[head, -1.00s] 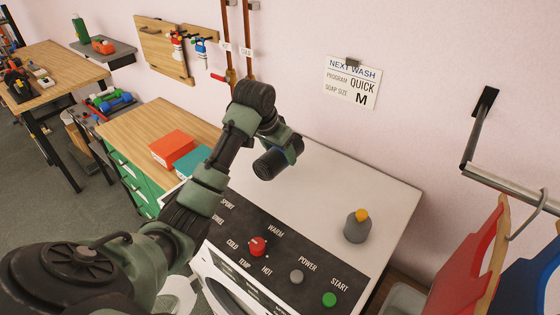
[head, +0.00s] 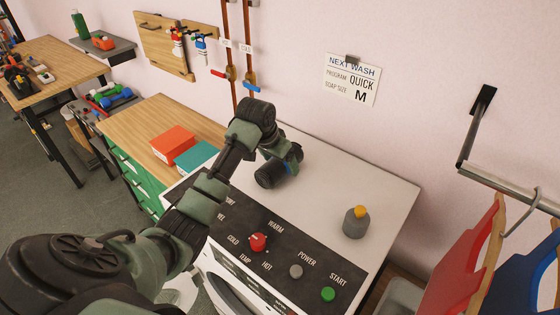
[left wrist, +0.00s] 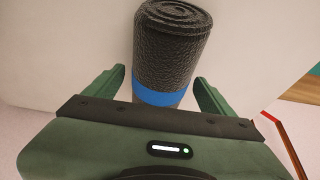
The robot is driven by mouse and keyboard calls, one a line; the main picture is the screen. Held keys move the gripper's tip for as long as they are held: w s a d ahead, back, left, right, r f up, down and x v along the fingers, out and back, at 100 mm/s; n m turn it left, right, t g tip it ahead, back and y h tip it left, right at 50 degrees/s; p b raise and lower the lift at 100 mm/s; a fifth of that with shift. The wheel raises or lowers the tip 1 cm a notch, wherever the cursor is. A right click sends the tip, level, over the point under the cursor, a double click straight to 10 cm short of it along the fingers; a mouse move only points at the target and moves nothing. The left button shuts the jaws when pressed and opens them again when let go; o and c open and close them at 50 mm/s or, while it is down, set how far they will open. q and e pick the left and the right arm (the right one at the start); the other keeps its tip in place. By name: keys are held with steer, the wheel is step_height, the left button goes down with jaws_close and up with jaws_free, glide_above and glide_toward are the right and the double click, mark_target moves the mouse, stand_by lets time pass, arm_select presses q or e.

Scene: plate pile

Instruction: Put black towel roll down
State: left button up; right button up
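The black towel roll (head: 270,174) has a blue band and lies on the white washer top (head: 335,180) in the head view, near the control panel. In the left wrist view the roll (left wrist: 172,45) points away from me, its coiled end at the top. My left gripper (head: 289,160) reaches down to it. In the left wrist view its green fingers (left wrist: 160,76) stand on either side of the roll, with narrow gaps showing beside the blue band. The gripper looks open around the roll. My right gripper is not in view.
A grey bottle with a yellow cap (head: 355,222) stands right of the roll. The control panel (head: 270,250) has a red knob and buttons. Orange (head: 172,145) and teal (head: 196,158) boxes lie on the wooden counter at left. The washer top between roll and bottle is clear.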

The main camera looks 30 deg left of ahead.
arm_select(q)
steer(key=b+v, duration=0.3)
steer(key=v, duration=0.8)
steer(key=shift+r, duration=0.15)
steer(key=shift+s+r, duration=0.25)
steer(key=shift+r, duration=0.25)
steer(key=shift+f, duration=0.1)
